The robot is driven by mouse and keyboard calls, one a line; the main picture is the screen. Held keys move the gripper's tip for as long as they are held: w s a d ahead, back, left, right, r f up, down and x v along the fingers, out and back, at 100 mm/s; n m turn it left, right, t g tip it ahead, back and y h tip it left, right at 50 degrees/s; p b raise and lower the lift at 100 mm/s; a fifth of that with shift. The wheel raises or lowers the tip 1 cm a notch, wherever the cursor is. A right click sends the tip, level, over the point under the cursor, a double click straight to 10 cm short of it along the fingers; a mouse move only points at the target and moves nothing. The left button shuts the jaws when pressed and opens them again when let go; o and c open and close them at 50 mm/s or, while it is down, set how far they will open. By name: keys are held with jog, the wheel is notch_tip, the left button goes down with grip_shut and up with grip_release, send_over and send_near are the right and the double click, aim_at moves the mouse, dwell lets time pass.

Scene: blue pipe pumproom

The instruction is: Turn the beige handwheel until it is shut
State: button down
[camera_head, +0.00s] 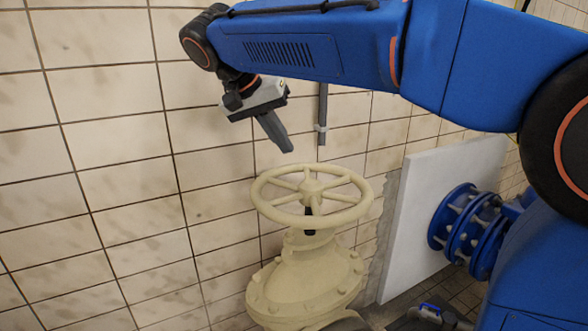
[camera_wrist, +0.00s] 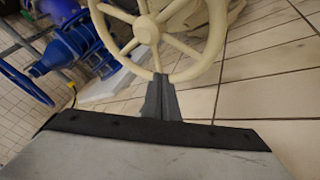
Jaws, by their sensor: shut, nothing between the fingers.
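The beige handwheel (camera_head: 311,190) lies nearly flat on top of a beige valve body (camera_head: 303,279), with several spokes and an open rim. It also shows at the top of the wrist view (camera_wrist: 147,31), cut off by the upper edge. My gripper (camera_head: 288,149) is shut and empty. In the head view it points down and to the right, above the far side of the rim, with a gap visible. In the wrist view its fingertips (camera_wrist: 160,78) overlap the near rim in the picture; I see no clear contact there.
A tiled wall (camera_head: 110,160) stands behind and left of the valve. A thin grey pipe (camera_head: 322,110) runs down the wall behind the wheel. A white panel (camera_head: 440,205) and a blue flanged pipe (camera_head: 465,225) stand to the right. The space left of the wheel is clear.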

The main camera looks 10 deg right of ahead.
aim_at(307, 172)
jog(key=w+d+f, duration=0.1)
jog(key=f, duration=0.1)
jog(key=w+d+f+n, duration=0.1)
jog(key=f, duration=0.2)
jog(key=w+d+f+n, duration=0.1)
jog(key=f, duration=0.2)
jog(key=shift+f+t, duration=0.15)
jog(key=shift+t, duration=0.25)
jog(key=shift+d+m+g+h, duration=0.3)
jog(key=shift+d+m, duration=0.05)
jog(key=shift+m, duration=0.05)
dwell(0.3)
jog(key=shift+w+d+m+g+h, duration=0.15)
jog(key=shift+d+m+g+h, duration=0.15)
jog(key=shift+d+m+g, duration=0.5)
jog(key=shift+d+m+t, duration=0.3)
jog(key=shift+d, duration=1.05)
jog(key=shift+s+d, duration=0.1)
jog(key=shift+s, duration=0.1)
